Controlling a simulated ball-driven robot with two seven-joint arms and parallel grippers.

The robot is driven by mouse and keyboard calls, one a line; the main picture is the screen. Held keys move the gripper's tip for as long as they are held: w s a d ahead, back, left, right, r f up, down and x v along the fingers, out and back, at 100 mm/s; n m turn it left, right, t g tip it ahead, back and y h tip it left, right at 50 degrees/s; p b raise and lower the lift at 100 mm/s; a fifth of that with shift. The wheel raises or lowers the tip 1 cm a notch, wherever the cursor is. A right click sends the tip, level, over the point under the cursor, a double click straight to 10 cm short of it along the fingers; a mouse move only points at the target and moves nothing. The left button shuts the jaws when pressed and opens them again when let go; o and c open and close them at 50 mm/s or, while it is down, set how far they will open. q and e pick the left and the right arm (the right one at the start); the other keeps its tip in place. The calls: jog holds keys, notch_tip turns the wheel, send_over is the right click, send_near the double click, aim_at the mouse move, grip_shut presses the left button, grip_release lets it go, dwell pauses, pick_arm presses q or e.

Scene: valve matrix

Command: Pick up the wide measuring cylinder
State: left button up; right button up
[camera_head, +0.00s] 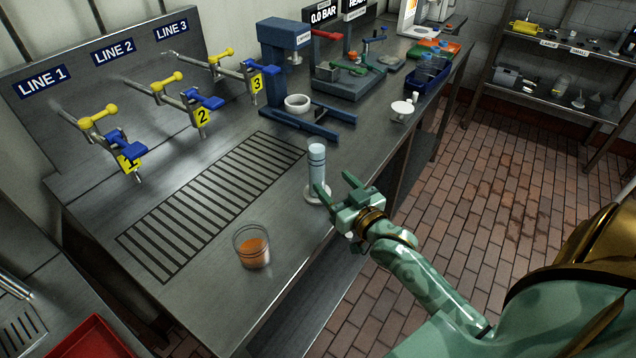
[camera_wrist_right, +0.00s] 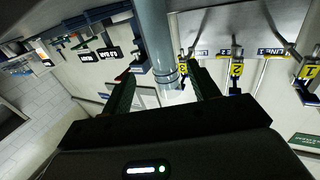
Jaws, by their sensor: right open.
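A pale blue-grey measuring cylinder (camera_head: 317,163) with dark bands stands upright on a round base at the front edge of the steel bench. My right gripper (camera_head: 334,190) is open and close beside it, on its right, with the fingers pointing toward it. In the right wrist view the cylinder (camera_wrist_right: 152,35) shows upside down, in line with the gap between the two open fingers (camera_wrist_right: 165,85). I cannot tell whether either finger touches it. My left gripper is not in view.
A glass beaker (camera_head: 251,250) with orange liquid stands nearer on the bench. A drain grate (camera_head: 210,205) lies left of the cylinder. Three valve lines with yellow and blue handles (camera_head: 125,143) stand at the back.

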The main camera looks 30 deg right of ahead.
aim_at(322, 172)
jog(key=w+b, duration=0.1)
jog(key=w, duration=0.6)
jog(key=shift+w, duration=0.35)
jog(key=shift+s+r, duration=0.1)
jog(key=shift+c, duration=0.3)
grip_shut()
